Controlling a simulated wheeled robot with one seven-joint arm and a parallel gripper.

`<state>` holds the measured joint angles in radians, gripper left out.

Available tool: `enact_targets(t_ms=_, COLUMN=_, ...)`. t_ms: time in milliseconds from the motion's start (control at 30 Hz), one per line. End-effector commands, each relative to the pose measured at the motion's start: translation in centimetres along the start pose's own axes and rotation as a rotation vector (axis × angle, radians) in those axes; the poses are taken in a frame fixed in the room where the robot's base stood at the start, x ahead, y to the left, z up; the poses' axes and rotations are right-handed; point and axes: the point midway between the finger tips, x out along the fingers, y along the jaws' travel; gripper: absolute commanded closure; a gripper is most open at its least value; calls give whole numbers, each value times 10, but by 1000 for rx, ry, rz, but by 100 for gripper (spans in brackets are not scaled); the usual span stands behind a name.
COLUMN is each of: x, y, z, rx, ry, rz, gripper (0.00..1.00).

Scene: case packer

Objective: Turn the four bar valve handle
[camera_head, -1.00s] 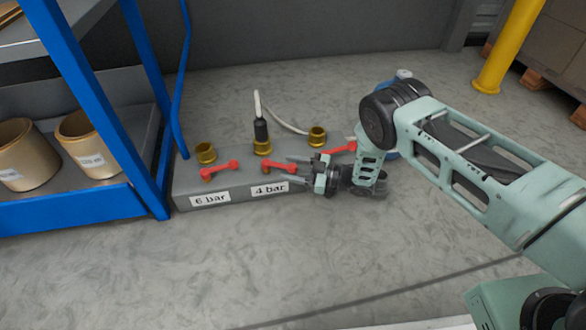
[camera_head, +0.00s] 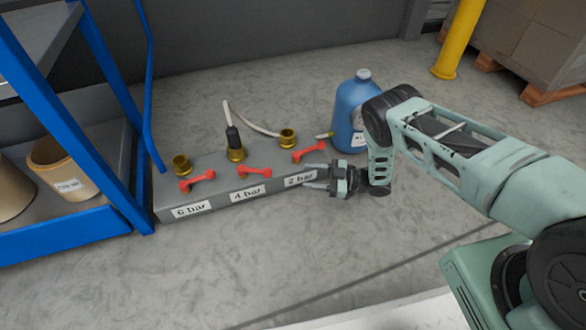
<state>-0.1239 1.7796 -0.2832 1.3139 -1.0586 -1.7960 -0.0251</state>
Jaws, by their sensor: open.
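The four bar valve handle (camera_head: 252,170) is a red bar in the middle of the grey manifold block (camera_head: 215,199), above the "4 bar" label (camera_head: 247,193). A black hose end sits in the brass fitting (camera_head: 235,154) behind it. My gripper (camera_head: 312,178) is open and empty at the right end of the block, by the "2 bar" label (camera_head: 299,180). It is apart from the four bar handle, to its right. The fingers partly overlap the block's right end in the picture; whether they touch it I cannot tell.
The six bar handle (camera_head: 197,180) is at left and the two bar handle (camera_head: 310,152) at right. A blue jug (camera_head: 351,112) stands behind my arm. A blue shelf (camera_head: 62,110) with tan tubs borders the left. The floor in front (camera_head: 200,270) is clear.

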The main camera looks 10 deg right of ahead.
Motion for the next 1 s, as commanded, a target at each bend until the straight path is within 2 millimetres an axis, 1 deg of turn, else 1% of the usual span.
enact_targets(t_ms=33, x=-9, y=0, z=-2, rx=2, ry=-1, rz=2, gripper=50)
enact_targets(t_ms=200, x=-27, y=0, z=-1, rx=-1, ry=-1, rz=1, gripper=50)
enact_targets(t_ms=333, x=-32, y=0, z=0, rx=0, ry=0, rz=-1, gripper=50)
enact_targets(t_ms=567, x=-32, y=0, z=1, rx=0, ry=0, rz=-1, gripper=50)
enact_targets(t_ms=667, x=-32, y=0, z=0, rx=0, ry=0, rz=-1, gripper=75)
enact_targets(t_ms=700, x=-32, y=0, z=0, rx=0, ry=0, rz=-1, gripper=86)
enact_targets(t_ms=733, x=-32, y=0, z=0, rx=-1, ry=-1, rz=0, gripper=95)
enact_targets(t_ms=767, x=-31, y=1, z=-1, rx=-2, ry=-2, rz=1, gripper=100)
enact_targets(t_ms=867, x=-22, y=15, z=-10, rx=-16, ry=-28, rz=25, gripper=100)
enact_targets(t_ms=967, x=-4, y=47, z=-31, rx=-40, ry=-96, rz=85, gripper=100)
enact_targets(t_ms=1000, x=6, y=63, z=-43, rx=-49, ry=-133, rz=120, gripper=100)
